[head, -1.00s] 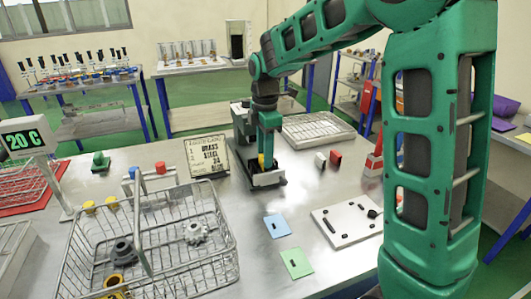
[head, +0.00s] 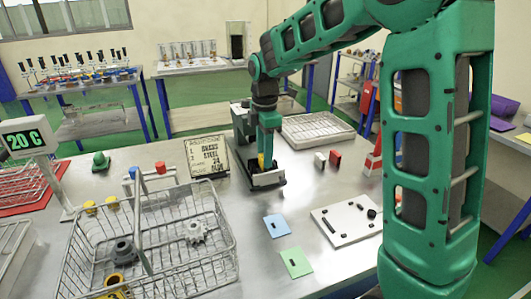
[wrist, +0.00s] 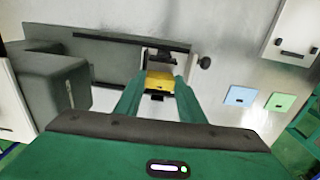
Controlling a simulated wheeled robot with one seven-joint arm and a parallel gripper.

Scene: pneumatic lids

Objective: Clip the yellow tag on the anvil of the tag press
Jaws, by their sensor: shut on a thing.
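The yellow tag (wrist: 160,81) is between the two green fingers of my gripper (wrist: 157,95) in the wrist view. My gripper is shut on it. In the head view my gripper (head: 266,158) points down over the tag press (head: 243,130), and a bit of the yellow tag (head: 261,161) shows beside the fingers. The dark base of the press (wrist: 115,62) runs under the tag in the wrist view. The anvil is partly hidden by the tag and fingers, so I cannot tell whether the tag touches it.
A blue card (head: 277,226) and a green card (head: 296,263) lie in front of the press. A white board with black pieces (head: 335,226) is to the right. A wire basket (head: 75,255) stands front left.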

